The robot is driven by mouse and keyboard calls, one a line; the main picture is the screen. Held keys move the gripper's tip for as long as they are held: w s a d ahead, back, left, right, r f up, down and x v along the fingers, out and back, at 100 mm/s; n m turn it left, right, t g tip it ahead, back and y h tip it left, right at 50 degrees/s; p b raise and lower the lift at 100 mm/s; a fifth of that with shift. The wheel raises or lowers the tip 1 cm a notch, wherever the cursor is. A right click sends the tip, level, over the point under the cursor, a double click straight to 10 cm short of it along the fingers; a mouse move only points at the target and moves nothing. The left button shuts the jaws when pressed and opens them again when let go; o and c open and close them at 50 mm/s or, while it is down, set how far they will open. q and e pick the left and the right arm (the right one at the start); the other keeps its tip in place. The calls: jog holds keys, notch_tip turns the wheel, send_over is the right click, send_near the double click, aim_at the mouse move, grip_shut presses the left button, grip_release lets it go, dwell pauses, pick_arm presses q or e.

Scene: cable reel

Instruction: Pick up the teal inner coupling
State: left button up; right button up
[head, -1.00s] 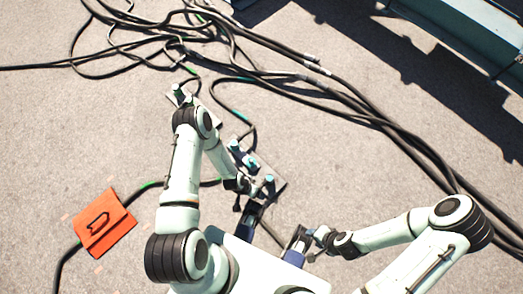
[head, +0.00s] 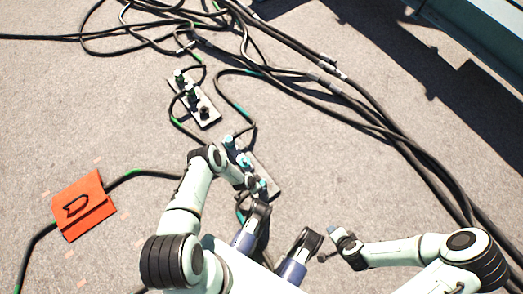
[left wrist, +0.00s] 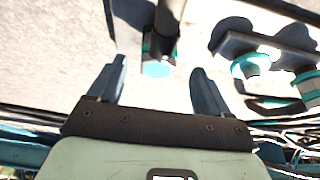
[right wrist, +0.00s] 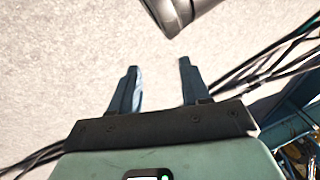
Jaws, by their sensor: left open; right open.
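A dark cylinder with a flat teal end (left wrist: 158,68), which looks like the teal inner coupling, shows between and just beyond my left fingertips in the left wrist view. My left gripper (left wrist: 158,78) is open around its line, and contact cannot be told. In the head view the left gripper (head: 247,188) is small and partly hidden beside the plate with teal-ringed couplings (head: 271,194). Some of those couplings (left wrist: 250,64) also stand at the right of the left wrist view. My right gripper (right wrist: 158,78) is open and empty above bare ground; it shows at the lower right in the head view (head: 328,256).
A second plate with dark and green connectors (head: 207,117) lies farther back. Thick black cables (head: 345,105) cross the back and right side. An orange folded piece (head: 83,205) lies over a cable at left. Bare ground is open at left and between the right arm and cables.

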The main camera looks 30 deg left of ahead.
aim_at(261, 183)
pick_arm(q)
jog(key=shift+w+d+f, duration=0.1)
jog(key=shift+w+f, duration=0.05)
jog(key=shift+f, duration=0.2)
jog(key=b+x, duration=0.2)
jog(key=x, duration=0.2)
jog(key=shift+w+d+f+b, duration=0.1)
jog(key=shift+w+b, duration=0.05)
jog(key=shift+b, duration=0.2)
pick_arm(e)
jog(key=s+d+f+g, duration=0.1)
jog(key=s+f+g, duration=0.1)
jog(key=s+f, duration=0.3)
jog(key=shift+s, duration=0.1)
pick_arm(q)
jog(key=c, duration=1.2)
jog(key=shift+o, duration=0.2)
pick_arm(e)
jog(key=shift+r, duration=0.1)
